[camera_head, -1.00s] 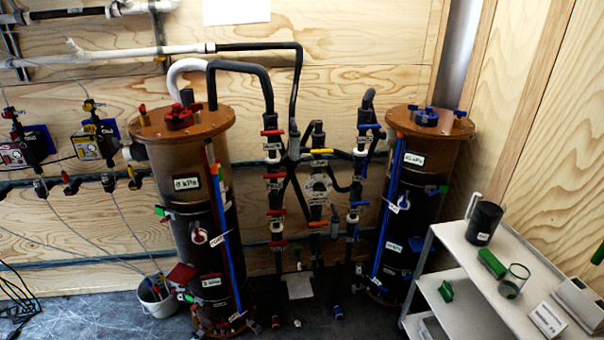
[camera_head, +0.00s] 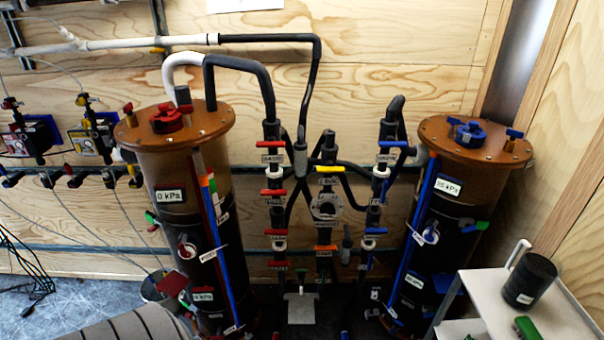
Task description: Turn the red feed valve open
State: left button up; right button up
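Several red valve handles sit on the vertical black pipe right of the left filter column (camera_head: 190,150). The top red handle (camera_head: 271,143) lies about level above a small white label. More red handles follow below it: a second one (camera_head: 272,193), a third (camera_head: 277,237) and a low one (camera_head: 277,264). The label text is too small to tell which is the feed valve. A red knob (camera_head: 167,118) tops the left column, whose display (camera_head: 170,195) seems to read 0 kPa. Neither gripper is in view.
A yellow handle (camera_head: 330,168) and blue handles (camera_head: 393,144) sit on neighbouring pipes. A bucket (camera_head: 158,287) stands low left. A grey striped shape (camera_head: 130,325) fills the lower-left edge.

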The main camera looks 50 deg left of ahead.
aim_at(274, 191)
jog(key=u, duration=0.35)
jog(key=i, duration=0.85)
jog(key=u, duration=0.55)
